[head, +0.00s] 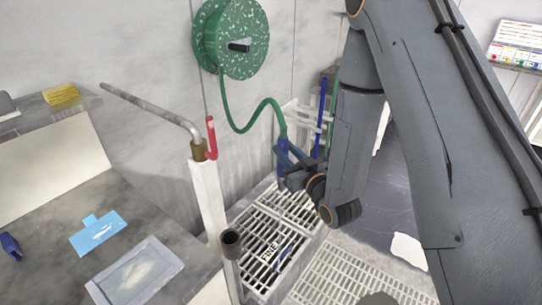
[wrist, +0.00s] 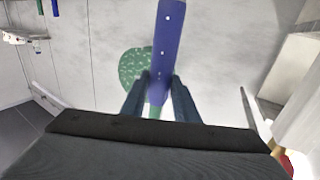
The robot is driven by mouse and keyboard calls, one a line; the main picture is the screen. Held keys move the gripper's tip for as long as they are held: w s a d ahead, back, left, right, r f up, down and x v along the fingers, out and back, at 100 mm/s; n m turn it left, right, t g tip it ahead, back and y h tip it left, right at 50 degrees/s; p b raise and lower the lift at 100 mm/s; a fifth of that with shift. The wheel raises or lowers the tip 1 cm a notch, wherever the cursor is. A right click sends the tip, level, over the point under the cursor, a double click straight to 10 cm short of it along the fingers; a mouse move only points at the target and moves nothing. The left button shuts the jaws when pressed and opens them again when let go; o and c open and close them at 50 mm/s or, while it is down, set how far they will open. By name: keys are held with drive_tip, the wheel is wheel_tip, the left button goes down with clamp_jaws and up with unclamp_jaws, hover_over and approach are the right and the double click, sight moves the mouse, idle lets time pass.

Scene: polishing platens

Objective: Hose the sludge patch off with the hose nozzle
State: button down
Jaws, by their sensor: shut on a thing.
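My gripper (head: 287,165) is shut on the blue hose nozzle (head: 282,158), above the floor grating. The nozzle (wrist: 167,45) stands between the two fingers (wrist: 160,95) in the wrist view and points up in that picture. The green hose (head: 240,128) runs from the nozzle in a loop up to the speckled green reel (head: 238,40) on the wall. A pale smear (head: 133,275) lies on a grey framed plate (head: 172,262) on the left bench. I cannot tell whether this smear is the sludge patch. No water shows.
A white post (head: 207,200) with a bent grey pipe and red lever (head: 211,138) stands between bench and grating. The slatted grating (head: 255,222) lies below my gripper. A blue card (head: 97,235) and a yellow brush or sponge (head: 62,94) are at left.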

drive_tip(key=w+d+f+b, duration=0.3)
drive_tip(key=w+d, duration=0.3)
drive_tip(key=d, duration=0.3)
drive_tip(key=w+d+f+b, duration=0.3)
drive_tip(key=w+d, duration=0.2)
drive_tip(key=d, duration=0.3)
drive_tip(key=s+d+f+b, duration=0.1)
drive_tip(key=s+d+f, duration=0.2)
drive_tip(key=d, duration=1)
drive_tip(key=s+d+f+b, duration=0.2)
drive_tip(key=s+d+f, duration=0.2)
drive_tip(key=s+d, duration=0.6)
drive_tip(key=s+d+f+b, duration=0.1)
drive_tip(key=s+d+f, duration=0.3)
drive_tip(key=d, duration=1.3)
drive_tip(key=s, duration=0.3)
drive_tip(key=shift+d+f+b, duration=0.25)
drive_tip(key=shift+d+b, duration=0.05)
drive_tip(key=shift+b, duration=0.05)
drive_tip(key=w+a+f+b, duration=0.1)
drive_tip(key=a+f+b, duration=0.1)
drive_tip(key=f+b, duration=0.5)
drive_tip(key=w+a+f+b, duration=0.1)
drive_tip(key=a+f+b, duration=0.2)
drive_tip(key=b, duration=1.5)
wheel_tip(320, 180, down, 4)
drive_tip(key=shift+f, duration=0.1)
drive_tip(key=shift+a, duration=0.1)
